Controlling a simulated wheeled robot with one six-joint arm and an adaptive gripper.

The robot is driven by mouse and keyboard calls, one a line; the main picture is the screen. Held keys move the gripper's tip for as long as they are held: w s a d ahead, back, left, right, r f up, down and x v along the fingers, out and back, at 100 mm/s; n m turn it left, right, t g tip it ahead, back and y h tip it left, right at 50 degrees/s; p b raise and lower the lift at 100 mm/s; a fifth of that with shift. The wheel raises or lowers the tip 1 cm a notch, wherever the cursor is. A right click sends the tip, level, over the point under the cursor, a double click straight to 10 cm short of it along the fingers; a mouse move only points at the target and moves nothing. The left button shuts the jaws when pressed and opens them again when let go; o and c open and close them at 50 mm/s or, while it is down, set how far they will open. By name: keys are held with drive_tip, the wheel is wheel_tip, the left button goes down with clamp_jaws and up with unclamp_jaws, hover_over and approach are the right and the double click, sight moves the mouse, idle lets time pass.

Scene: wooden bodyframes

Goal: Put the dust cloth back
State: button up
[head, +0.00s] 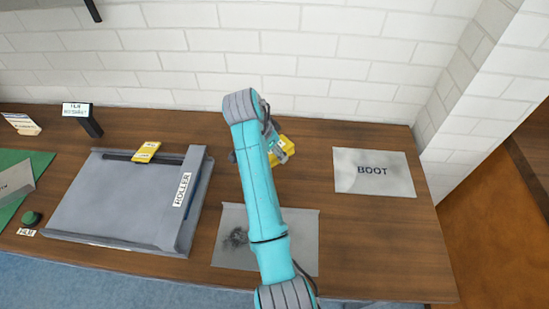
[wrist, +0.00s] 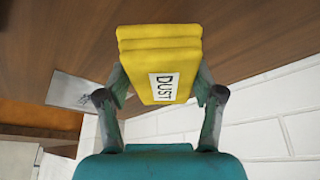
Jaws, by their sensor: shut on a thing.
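The dust cloth is a folded yellow block with a white "DUST" label (wrist: 162,50). In the wrist view it sits between both fingers of my gripper (wrist: 160,88), which is shut on it. In the head view my gripper (head: 277,146) and the yellow cloth (head: 287,151) are near the back middle of the wooden table, partly hidden by my teal arm. I cannot tell whether the cloth touches the table. No spot labelled for the dust cloth is visible.
A grey sheet marked "BOOT" (head: 372,182) lies to the right. A grey sheet with a dark smudge (head: 230,250) lies partly under my arm's view. A grey "ROLLER" tray (head: 110,205) with a yellow item (head: 146,152) stands left. A brick wall (head: 330,50) closes the back.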

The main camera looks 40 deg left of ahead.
drive_tip(key=shift+f, duration=2.2)
drive_tip(key=shift+f, duration=0.1)
drive_tip(key=o, duration=1.1)
